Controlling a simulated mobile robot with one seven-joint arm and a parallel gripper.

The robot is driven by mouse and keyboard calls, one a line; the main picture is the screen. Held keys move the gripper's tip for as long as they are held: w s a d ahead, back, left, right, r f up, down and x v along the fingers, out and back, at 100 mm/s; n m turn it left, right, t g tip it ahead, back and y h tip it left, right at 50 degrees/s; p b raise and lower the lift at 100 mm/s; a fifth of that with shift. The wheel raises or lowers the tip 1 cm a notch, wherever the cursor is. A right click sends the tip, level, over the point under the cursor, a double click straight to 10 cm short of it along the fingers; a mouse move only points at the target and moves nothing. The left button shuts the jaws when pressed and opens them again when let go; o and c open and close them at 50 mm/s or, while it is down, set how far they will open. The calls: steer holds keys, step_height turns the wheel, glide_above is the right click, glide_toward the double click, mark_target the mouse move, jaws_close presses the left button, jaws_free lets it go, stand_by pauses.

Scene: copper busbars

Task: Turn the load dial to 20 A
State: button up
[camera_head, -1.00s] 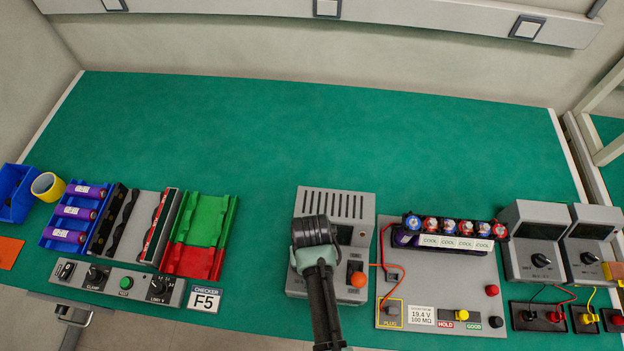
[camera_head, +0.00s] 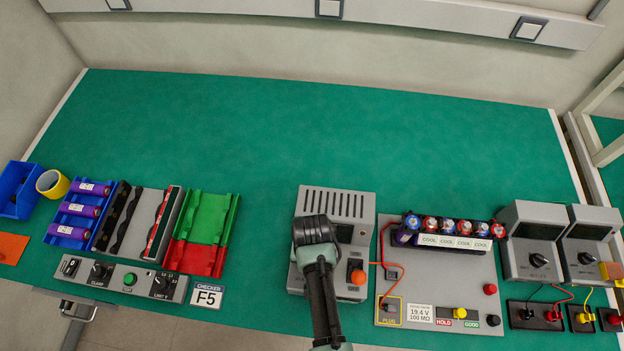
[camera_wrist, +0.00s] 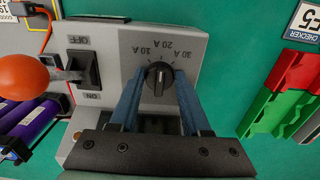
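The load dial (camera_wrist: 158,78) is a round black knob with a pale line, on the sloped face of a grey load box (camera_wrist: 203,42). Marks for 10 A, 20 A and 30 A show upside down around it in the wrist view; I cannot tell for sure which one the line meets. My gripper (camera_wrist: 158,74) has its two blue fingers on either side of the dial, apart, with small gaps seeming to show beside the knob. In the head view the load box (camera_head: 337,203) has a slotted top, and my gripper (camera_head: 316,230) hides the dial.
Beside the dial are an OFF/ON switch (camera_wrist: 84,70) and an orange ball (camera_wrist: 25,77). Right of the load box is a grey test panel (camera_head: 460,270) with a red cable and a row of cells. Left are red and green trays (camera_head: 208,218). Behind, the green bench is clear.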

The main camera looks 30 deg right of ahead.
steer(key=o, duration=0.4)
steer(key=shift+c, duration=0.2)
step_height(320, 180, up, 13)
stand_by(0.3)
stand_by(0.4)
